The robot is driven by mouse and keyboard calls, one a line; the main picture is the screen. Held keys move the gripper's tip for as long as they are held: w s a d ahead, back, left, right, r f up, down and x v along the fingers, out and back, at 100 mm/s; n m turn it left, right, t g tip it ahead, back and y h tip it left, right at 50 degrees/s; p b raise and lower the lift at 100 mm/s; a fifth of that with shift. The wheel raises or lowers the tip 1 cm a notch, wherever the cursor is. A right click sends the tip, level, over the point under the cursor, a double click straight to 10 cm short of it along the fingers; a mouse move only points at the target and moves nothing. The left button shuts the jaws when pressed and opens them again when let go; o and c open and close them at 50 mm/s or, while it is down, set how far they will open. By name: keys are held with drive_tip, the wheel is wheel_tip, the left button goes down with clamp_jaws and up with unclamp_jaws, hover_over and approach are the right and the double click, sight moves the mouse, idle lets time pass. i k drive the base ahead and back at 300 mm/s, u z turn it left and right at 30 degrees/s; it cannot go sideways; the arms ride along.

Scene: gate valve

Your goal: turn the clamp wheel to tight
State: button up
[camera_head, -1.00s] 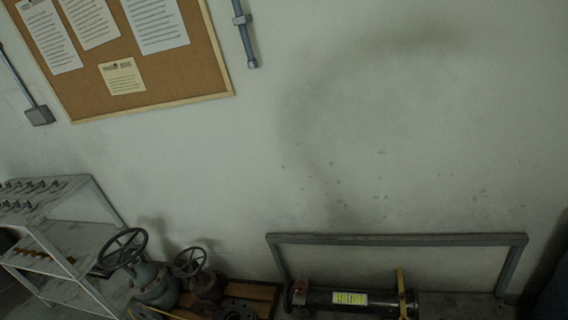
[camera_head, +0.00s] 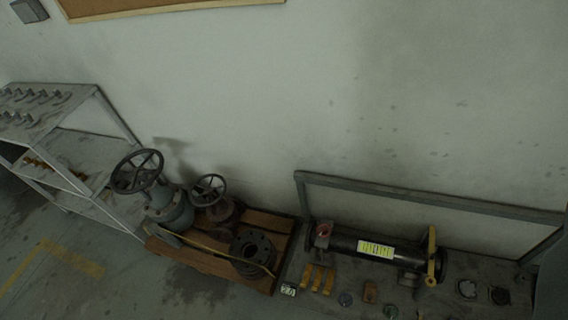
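A large dark spoked handwheel (camera_head: 138,171) sits on a grey-blue gate valve (camera_head: 172,212) at the left. A smaller handwheel (camera_head: 208,189) sits on a rusty brown valve (camera_head: 226,211) just to its right. At the right, a dark cylinder (camera_head: 347,241) with a yellow-green label lies on a bench; a reddish part (camera_head: 322,232) is at its left end and a yellow upright piece (camera_head: 432,252) near its right end. I cannot tell which of these is the clamp wheel. My gripper is not in view.
The valves stand on a wooden pallet (camera_head: 203,262) with a dark flange (camera_head: 253,249). A metal shelf (camera_head: 72,134) is at the left. A grey rail (camera_head: 430,197) runs behind the bench. Yellow clips (camera_head: 318,279) and small parts lie in front of the cylinder. Floor shows at the lower left.

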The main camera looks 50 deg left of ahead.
sight(324, 230)
drive_tip(key=u, duration=0.4)
drive_tip(key=i, duration=1)
drive_tip(key=z, duration=0.1)
